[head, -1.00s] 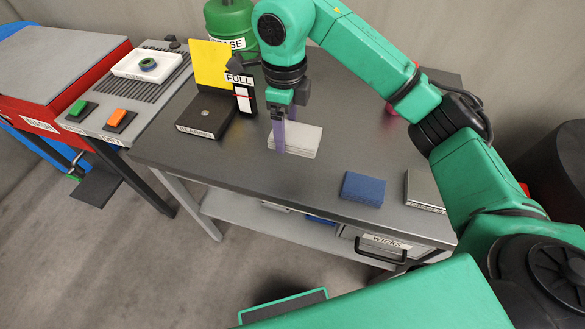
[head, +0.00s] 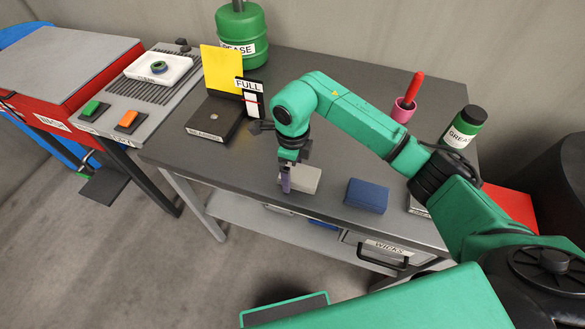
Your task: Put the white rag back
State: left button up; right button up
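The white rag (head: 305,180) is a pale grey-white folded block near the front edge of the grey table, left of a blue folded block (head: 366,196). My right gripper (head: 286,179) points down at the rag's left part, with a purple finger against its near side. It appears shut on the rag; the other finger is hidden. I cannot tell whether the rag touches the tabletop. My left gripper is not in view.
A black box with a yellow panel (head: 222,70) and a FULL sign stand behind left. A green grease drum (head: 242,35), a pink cup (head: 403,110) with a red handle and a grease bottle (head: 464,127) stand farther back. The table's left front is clear.

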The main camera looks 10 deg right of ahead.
aim_at(293, 171)
jog(key=shift+r, duration=0.25)
jog(key=shift+w+r, duration=0.1)
jog(key=shift+r, duration=0.15)
notch_tip(293, 171, up, 11)
jog(key=b, duration=0.2)
jog(key=shift+r, duration=0.2)
